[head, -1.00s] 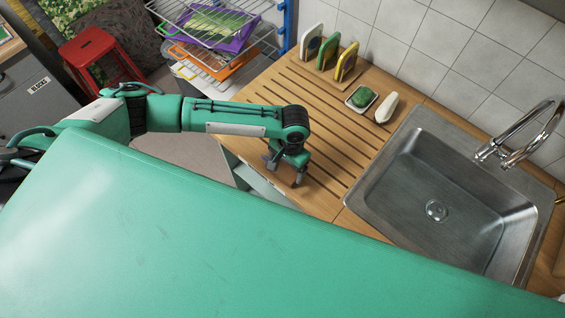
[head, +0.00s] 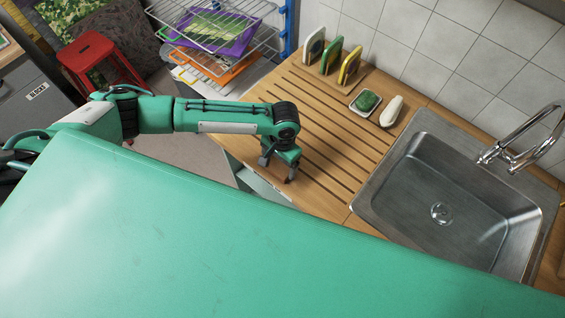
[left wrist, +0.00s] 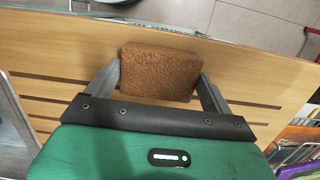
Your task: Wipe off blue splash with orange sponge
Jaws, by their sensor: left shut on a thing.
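The orange-brown sponge (left wrist: 158,74) sits between the two fingers of my left gripper (left wrist: 160,80) in the left wrist view, close above the slatted wooden counter. My left gripper is shut on the sponge. I see no blue splash in either view. My right gripper is not in view.
The wooden counter (head: 330,135) is clear in the middle. At its back stand a white, a green and a yellow sponge (head: 350,66), a dish with a green scrubber (head: 366,101) and a white bar (head: 391,111). A sink (head: 480,215) lies right, a wire rack (head: 215,60) behind left.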

